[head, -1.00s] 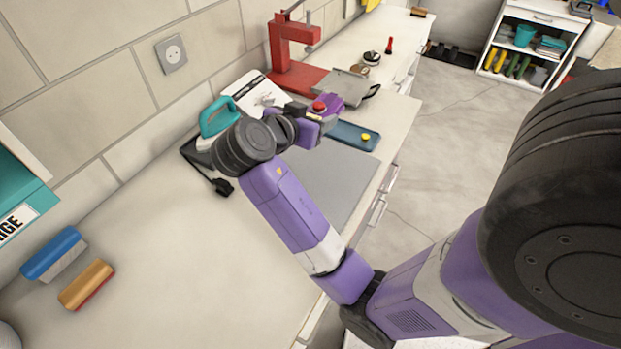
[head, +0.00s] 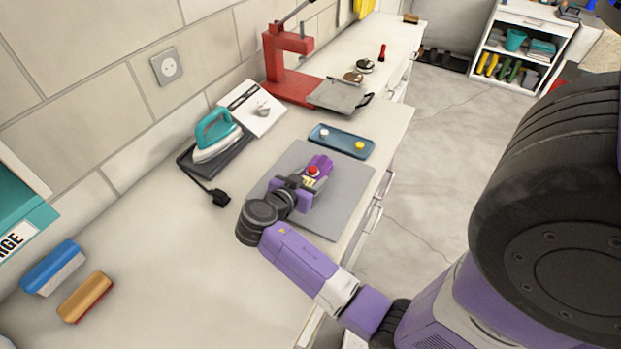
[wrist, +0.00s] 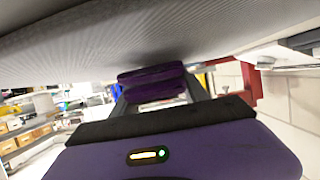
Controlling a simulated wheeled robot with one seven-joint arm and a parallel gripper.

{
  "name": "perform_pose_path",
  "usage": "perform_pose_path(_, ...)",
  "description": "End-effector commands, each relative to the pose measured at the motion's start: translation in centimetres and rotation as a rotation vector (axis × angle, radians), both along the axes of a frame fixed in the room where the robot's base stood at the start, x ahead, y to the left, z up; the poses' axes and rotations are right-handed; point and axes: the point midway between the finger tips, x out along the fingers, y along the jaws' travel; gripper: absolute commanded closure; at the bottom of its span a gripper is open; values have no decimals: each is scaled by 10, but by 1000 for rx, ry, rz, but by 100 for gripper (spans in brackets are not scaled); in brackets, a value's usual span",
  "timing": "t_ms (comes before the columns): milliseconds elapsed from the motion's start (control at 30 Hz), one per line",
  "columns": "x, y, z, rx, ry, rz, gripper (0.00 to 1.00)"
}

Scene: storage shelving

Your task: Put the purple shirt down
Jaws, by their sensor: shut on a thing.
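My gripper (head: 314,175) is shut on the purple shirt (head: 322,163), low over the grey mat (head: 345,197) on the counter. In the wrist view the shirt (wrist: 152,82) is a small folded dark purple bundle between the two fingers of my gripper (wrist: 160,92). That view is turned over, with the grey mat (wrist: 150,35) across its top. The shirt is very close to the mat; I cannot tell whether it touches. My gripper hides part of the shirt in the head view.
A blue tray (head: 338,146) with white and yellow round pieces lies just beyond the mat. A teal iron (head: 216,137) on a dark base stands left, its plug (head: 221,198) near the mat. A red press (head: 283,65) stands farther back. The front-left counter is mostly clear.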

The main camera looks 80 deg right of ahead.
Motion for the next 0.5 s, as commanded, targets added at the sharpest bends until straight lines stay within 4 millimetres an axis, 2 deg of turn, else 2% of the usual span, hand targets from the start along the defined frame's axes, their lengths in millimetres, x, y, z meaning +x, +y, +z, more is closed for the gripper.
perform_pose_path(467, 0, 0, -10, 0, -1, 1, 91)
perform_pose_path(500, 0, 0, -9, 0, -1, 0, 42)
